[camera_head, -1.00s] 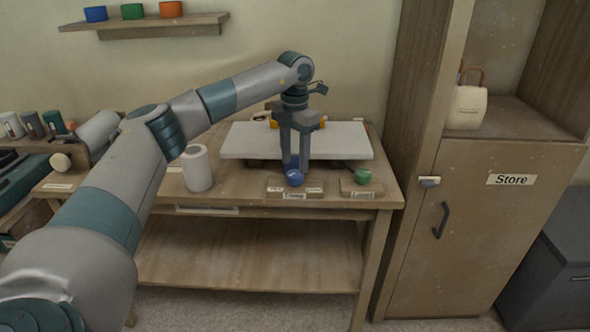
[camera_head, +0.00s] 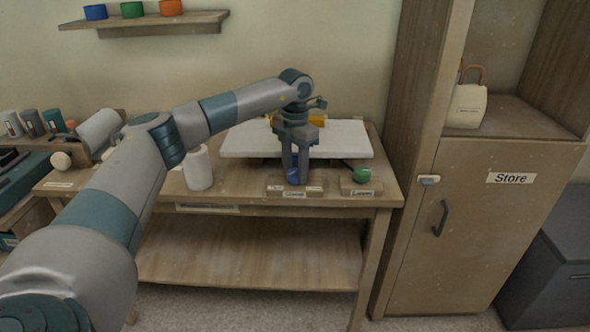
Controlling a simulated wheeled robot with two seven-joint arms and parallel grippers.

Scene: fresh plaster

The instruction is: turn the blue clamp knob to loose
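The blue clamp knob (camera_head: 292,177) sits on a small wooden block with labels (camera_head: 287,191) at the front edge of the wooden workbench. My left gripper (camera_head: 295,180) points straight down over it, with its fingertips at the knob's height. The two grey fingers stand apart and partly cover the knob. I cannot tell whether they press on it. The label words on the block are too small to read, and the knob's pointer is hidden. My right gripper is not in view.
A green knob (camera_head: 361,173) on its own labelled block is close on the right. A pale slab (camera_head: 348,138) lies behind the gripper. A white cylinder (camera_head: 198,168) stands left on the bench (camera_head: 240,198). A cabinet marked Store (camera_head: 480,220) stands at the right.

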